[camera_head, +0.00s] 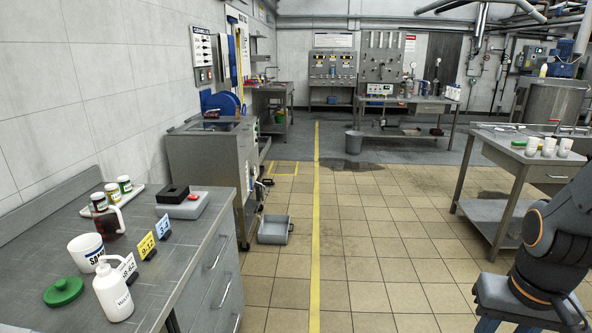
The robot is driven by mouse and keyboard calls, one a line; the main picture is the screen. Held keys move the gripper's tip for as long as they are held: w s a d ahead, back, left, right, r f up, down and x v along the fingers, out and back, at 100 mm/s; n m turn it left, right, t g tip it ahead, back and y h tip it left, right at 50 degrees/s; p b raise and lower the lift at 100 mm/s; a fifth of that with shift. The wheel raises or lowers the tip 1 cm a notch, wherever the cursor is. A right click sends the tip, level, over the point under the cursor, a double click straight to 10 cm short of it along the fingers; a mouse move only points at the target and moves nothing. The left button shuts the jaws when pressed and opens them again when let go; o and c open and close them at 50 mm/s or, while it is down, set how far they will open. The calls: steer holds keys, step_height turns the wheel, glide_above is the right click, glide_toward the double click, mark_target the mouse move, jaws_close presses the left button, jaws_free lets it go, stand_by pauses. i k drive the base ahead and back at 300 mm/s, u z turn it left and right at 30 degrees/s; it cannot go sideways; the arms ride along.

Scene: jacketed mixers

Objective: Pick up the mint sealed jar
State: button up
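Several small jars stand together on a pale tray (88,212) at the back of the left bench: a front jar (98,202), a middle jar (112,193) and a right jar (125,185). They have pale bodies with green or light markings, and they are too small to tell which one is mint. My arm shows at the right edge, far from the jars, across the aisle. My gripper is not in view.
A grey bin (275,229) lies on the floor. The tiled aisle is mostly clear.

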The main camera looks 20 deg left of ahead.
mark_target(124, 183)
steer(key=u, duration=0.15)
steer(key=i, duration=1.7)
steer(key=u, duration=1.1)
steer(key=i, duration=1.05)
steer(key=u, duration=1.5)
steer(key=i, duration=0.75)
steer(key=u, duration=0.4)
